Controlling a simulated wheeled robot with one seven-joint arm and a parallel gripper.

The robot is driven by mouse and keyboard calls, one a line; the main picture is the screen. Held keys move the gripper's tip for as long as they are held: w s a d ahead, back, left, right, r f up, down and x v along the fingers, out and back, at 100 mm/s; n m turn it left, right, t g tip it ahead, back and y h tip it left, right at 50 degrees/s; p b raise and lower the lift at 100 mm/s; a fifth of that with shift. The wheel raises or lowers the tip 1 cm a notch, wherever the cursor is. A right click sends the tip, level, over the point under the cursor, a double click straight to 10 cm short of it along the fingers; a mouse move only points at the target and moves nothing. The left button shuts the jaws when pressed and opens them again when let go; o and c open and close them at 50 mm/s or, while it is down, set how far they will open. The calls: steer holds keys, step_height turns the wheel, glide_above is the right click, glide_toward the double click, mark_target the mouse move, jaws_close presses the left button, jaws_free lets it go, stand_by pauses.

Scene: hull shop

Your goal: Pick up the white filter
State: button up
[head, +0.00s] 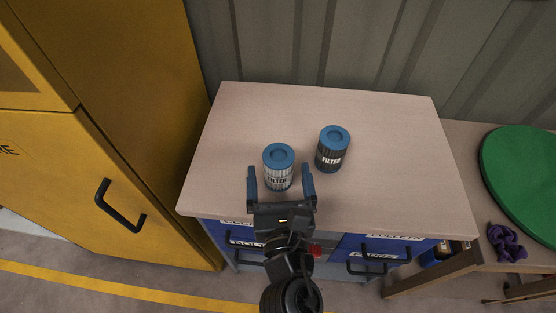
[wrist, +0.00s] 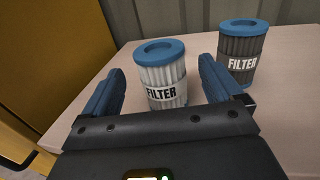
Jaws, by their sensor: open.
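The white filter (head: 278,176) has a blue cap and pale pleats and stands upright on the table near its front left. It also shows in the wrist view (wrist: 163,80). My gripper (head: 281,180) is open, with one blue finger on each side of the white filter. In the wrist view the filter stands between the fingers of the gripper (wrist: 161,85), with gaps on both sides. The filter's lower part is partly hidden by the gripper body. A dark filter (head: 332,150) with a blue cap stands upright to the right and behind; it shows at upper right in the wrist view (wrist: 238,62).
The table top (head: 400,170) is otherwise clear, with blue drawers (head: 345,246) below its front edge. A yellow cabinet (head: 150,130) stands at the left. A corrugated wall (head: 350,40) is behind. A green disc (head: 525,175) and purple cloth (head: 507,243) are at the right.

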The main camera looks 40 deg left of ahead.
mark_target(278, 155)
steer(key=x, duration=0.5)
steer(key=shift+w+a+f, duration=0.15)
steer(key=shift+w+a, duration=0.05)
steer(key=shift+w, duration=0.1)
steer(key=shift+c, duration=0.2)
steer(key=c, duration=1.1)
